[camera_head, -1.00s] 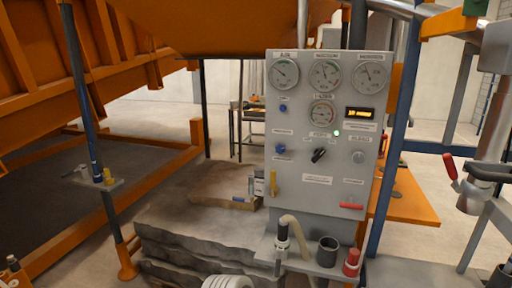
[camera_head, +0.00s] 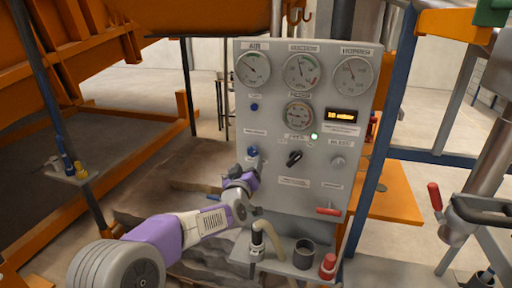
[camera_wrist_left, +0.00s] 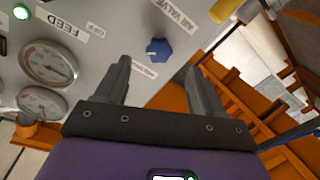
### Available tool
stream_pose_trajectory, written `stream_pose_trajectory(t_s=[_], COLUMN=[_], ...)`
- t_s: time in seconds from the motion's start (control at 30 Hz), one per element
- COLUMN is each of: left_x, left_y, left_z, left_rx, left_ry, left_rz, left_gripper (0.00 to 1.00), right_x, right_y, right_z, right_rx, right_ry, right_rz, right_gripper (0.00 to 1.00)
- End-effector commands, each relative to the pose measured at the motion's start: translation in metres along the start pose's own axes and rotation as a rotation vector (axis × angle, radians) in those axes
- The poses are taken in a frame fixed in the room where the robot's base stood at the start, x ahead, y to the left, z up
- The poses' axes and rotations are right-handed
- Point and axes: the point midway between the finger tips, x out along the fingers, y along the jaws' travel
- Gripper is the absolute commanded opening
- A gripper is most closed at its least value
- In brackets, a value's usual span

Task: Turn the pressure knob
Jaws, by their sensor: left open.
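The grey control panel (camera_head: 325,72) fills the middle of the head view. A blue knob (camera_head: 253,152) sits on its lower left; I take it as the pressure knob, though its label is too small to read there. My left gripper (camera_head: 250,176), on the purple arm, is just below and in front of this knob. In the left wrist view the blue knob (camera_wrist_left: 158,48) shows ahead, between the lines of the two spread fingers of the gripper (camera_wrist_left: 158,66). Nothing is held, and the fingers appear apart from the knob. My right gripper is not in view.
A black selector (camera_head: 294,158) and a grey knob (camera_head: 338,161) are right of the blue knob. A red lever (camera_head: 328,211) is below. A yellow handle (camera_wrist_left: 225,9) is near the knob. A shelf below carries a hose (camera_head: 268,234) and a dark cup (camera_head: 304,254).

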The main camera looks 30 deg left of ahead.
Motion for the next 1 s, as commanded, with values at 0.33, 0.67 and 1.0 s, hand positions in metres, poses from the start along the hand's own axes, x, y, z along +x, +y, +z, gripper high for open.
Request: stream_pose_trajectory(t_s=[0.33, 0.67, 1.0], left_x=[0.043, 0.072, 0.074], left_y=[0.0, 0.001, 0.0], left_z=[-0.003, -0.002, -0.002], left_rx=[0.0, 0.0, -0.001], left_ry=[0.006, 0.004, 0.004], left_rz=[0.0, 0.001, 0.001], left_gripper=[0.69, 0.69, 0.64], right_x=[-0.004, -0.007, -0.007], right_y=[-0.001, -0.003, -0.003], right_z=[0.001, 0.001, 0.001], right_rx=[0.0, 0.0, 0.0], right_ry=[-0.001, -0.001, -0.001], right_rz=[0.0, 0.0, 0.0], right_gripper=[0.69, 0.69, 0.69])
